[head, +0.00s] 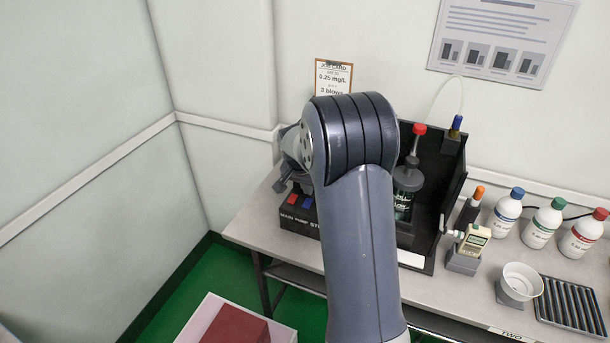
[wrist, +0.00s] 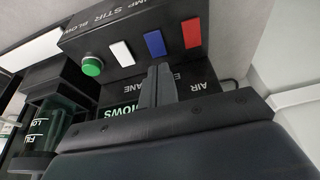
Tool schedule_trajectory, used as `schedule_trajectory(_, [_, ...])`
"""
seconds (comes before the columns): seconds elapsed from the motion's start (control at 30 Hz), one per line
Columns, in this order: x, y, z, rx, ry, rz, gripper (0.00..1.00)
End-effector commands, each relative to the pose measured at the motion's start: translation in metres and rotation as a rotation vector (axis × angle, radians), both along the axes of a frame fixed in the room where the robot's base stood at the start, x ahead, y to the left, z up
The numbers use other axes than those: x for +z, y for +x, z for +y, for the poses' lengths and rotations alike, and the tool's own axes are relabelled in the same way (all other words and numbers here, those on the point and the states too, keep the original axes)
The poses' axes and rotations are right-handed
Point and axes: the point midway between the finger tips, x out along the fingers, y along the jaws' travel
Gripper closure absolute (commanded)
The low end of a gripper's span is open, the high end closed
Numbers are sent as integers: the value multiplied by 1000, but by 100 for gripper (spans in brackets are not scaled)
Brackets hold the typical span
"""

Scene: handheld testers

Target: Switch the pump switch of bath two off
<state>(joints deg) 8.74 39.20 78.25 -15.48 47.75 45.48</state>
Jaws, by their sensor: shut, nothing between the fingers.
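A black control box (head: 297,216) stands at the left end of the bench, with a red switch (head: 292,199) and a blue switch (head: 307,202) on it. Its lettering reads MAIN, PUMP and part of a third word. In the wrist view the box (wrist: 105,37) shows a red switch (wrist: 191,33), a blue switch (wrist: 155,43), a white switch (wrist: 122,53) and a green button (wrist: 92,66). My gripper (wrist: 159,70) is shut and empty. Its tips appear just short of the blue switch; contact cannot be told. Switch positions are unclear. My arm hides the box's right part in the head view.
A dark open-fronted stand (head: 449,180) with a glass vessel (head: 404,200) stands right of the box. A yellow tester (head: 474,239), several bottles, a white bowl (head: 522,281) and a ribbed tray (head: 573,305) lie farther right. The bench edge carries a TWO label (head: 510,333).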

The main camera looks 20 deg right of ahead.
Motion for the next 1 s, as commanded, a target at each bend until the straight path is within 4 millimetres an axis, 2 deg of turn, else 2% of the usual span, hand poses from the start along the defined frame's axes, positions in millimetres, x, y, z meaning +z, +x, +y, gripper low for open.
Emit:
schedule_trajectory(0.1, [-17, 0, -1, 1, 0, 5, 100])
schedule_trajectory(0.3, [-30, 2, -2, 1, 0, 1, 100])
schedule_trajectory(0.67, [-32, 2, -2, 1, 0, 0, 100])
schedule_trajectory(0.8, [-41, 4, -4, 1, 0, 2, 100])
schedule_trajectory(1.0, [-36, 3, -4, 1, 0, 4, 100])
